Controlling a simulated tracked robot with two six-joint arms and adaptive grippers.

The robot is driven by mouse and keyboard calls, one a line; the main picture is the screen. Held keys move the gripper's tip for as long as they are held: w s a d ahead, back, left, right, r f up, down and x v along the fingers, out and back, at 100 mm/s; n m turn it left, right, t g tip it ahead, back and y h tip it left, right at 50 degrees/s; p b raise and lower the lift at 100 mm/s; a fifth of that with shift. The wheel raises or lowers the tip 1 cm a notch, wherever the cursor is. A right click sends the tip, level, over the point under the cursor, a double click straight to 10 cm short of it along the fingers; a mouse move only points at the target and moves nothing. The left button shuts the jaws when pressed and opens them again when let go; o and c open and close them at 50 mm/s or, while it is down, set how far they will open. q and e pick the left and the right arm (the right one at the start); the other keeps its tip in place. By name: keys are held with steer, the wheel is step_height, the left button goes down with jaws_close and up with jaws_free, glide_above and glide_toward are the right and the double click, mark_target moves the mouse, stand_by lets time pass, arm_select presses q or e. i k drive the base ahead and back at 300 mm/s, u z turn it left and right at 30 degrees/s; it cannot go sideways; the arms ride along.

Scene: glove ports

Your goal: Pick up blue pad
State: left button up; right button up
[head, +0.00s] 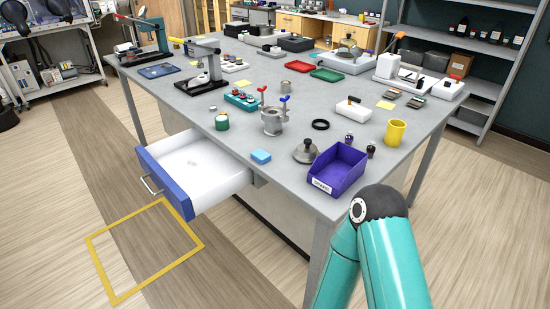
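A small light-blue pad (261,157) lies flat at the front edge of the grey table (240,147), between the open drawer and a purple bin. Nothing covers it. A darker blue flat piece (160,70) lies at the table's far left. Neither of my grippers shows in the head view. Only a teal arm of mine stands bent at the bottom right, with its gripper out of sight.
A white drawer with a blue front (165,184) stands open left of the pad. The purple bin (338,172), a lidded metal pot (306,152) and a metal fitting (273,120) stand near the pad. A yellow cup (396,132) is further right.

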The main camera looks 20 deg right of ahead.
mark_target(262, 157)
steer(key=z, duration=0.1)
steer(key=i, duration=1)
steer(key=u, duration=0.05)
